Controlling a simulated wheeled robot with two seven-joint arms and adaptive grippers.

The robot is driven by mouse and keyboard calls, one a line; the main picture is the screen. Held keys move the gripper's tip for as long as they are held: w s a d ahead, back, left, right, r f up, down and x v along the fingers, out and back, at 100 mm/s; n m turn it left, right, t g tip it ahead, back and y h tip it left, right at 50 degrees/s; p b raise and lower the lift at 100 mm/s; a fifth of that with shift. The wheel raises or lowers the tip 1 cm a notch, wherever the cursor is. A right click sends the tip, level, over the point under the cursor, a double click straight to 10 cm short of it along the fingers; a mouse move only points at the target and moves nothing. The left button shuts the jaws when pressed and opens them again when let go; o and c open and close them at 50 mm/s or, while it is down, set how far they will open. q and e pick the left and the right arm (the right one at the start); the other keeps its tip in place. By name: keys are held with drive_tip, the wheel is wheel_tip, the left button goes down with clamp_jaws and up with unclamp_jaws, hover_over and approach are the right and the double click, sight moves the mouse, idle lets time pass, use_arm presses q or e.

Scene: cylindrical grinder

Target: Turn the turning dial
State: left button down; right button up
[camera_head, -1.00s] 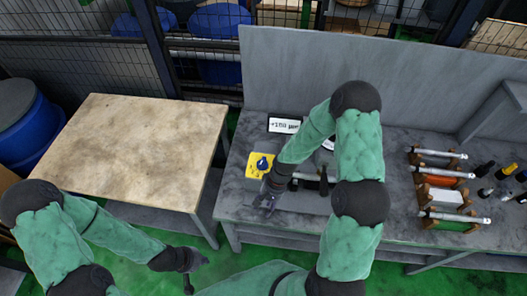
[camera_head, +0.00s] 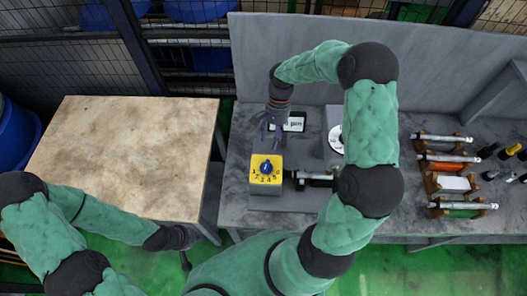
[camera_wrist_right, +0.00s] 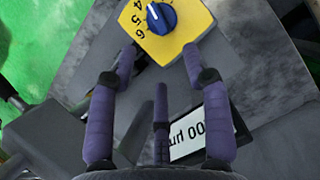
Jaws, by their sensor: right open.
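The turning dial is a blue knob (camera_head: 266,167) on a yellow plate (camera_head: 258,178) with black numbers, on top of a grey box at the left of the grey bench. In the right wrist view the blue knob (camera_wrist_right: 160,17) with a white mark shows at the top, beyond my fingertips. My right gripper (camera_head: 268,135) hangs just behind the dial in the head view, open and empty, not touching the knob. Its purple fingers (camera_wrist_right: 157,80) are spread in the wrist view. My left gripper (camera_head: 185,252) is low, below the wooden table; its fingers are too small to read.
A small display (camera_head: 295,122) lies behind the dial. A grinder spindle (camera_head: 315,179) is right of the dial box. A rack with several cylinders (camera_head: 447,175) stands at the bench's right. The wooden table (camera_head: 130,155) at left is bare.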

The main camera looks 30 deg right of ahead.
sight(268, 162)
drive_tip(key=x, duration=1)
drive_tip(key=shift+s+a+f, duration=0.1)
drive_tip(key=shift+s+f, duration=0.1)
drive_tip(key=shift+s, duration=0.05)
clamp_jaws()
